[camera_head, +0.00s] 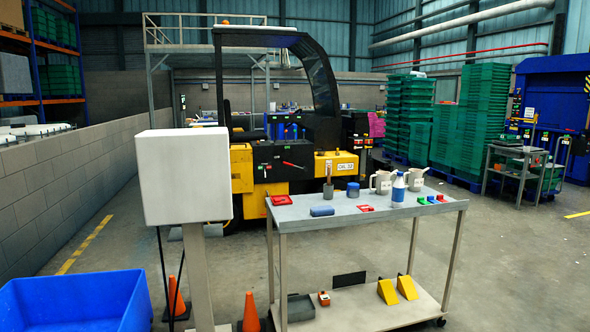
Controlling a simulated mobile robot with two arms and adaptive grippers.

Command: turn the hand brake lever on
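A yellow and black industrial vehicle (325,172) stands behind the steel table. A small red lever (291,164) sticks out from its black side panel and lies nearly level; it looks like the hand brake lever, but it is too small to be sure. A smaller red mark shows to its left on the same panel. I cannot tell the lever's on or off position. Neither of my grippers shows in the head view.
A steel table (345,219) with jugs, a bottle and small items stands before the vehicle. A white box (184,176) on a post stands at left, near orange cones (250,312) and a blue bin (75,302). Green crates (470,120) are stacked behind. Floor right of the table is clear.

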